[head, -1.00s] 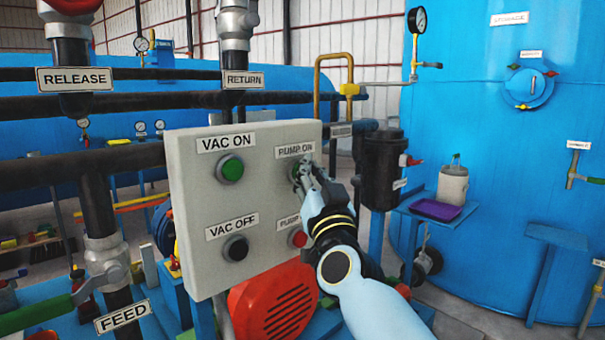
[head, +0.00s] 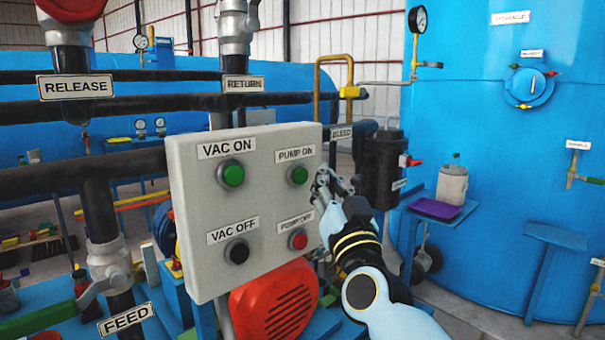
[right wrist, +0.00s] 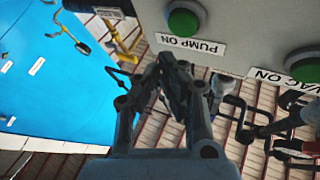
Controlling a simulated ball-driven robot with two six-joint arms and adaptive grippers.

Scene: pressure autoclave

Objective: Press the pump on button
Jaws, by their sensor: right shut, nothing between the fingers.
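The green pump on button (head: 297,174) sits at the upper right of the grey control panel (head: 205,203), under a PUMP ON label. It also shows in the right wrist view (right wrist: 184,21), near the top edge. My right gripper (head: 322,183) is shut and empty. In the head view it is just right of the button, beside the panel's right edge, and not touching the button. In the right wrist view its fingertips (right wrist: 174,60) are below the PUMP ON label. My left gripper is not in view.
The panel also carries a green VAC ON button (head: 231,174), a black VAC OFF button (head: 237,251) and a red button (head: 298,240) below pump on. A red motor housing (head: 275,305) is under the panel. A dark canister (head: 381,168) stands right of my gripper.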

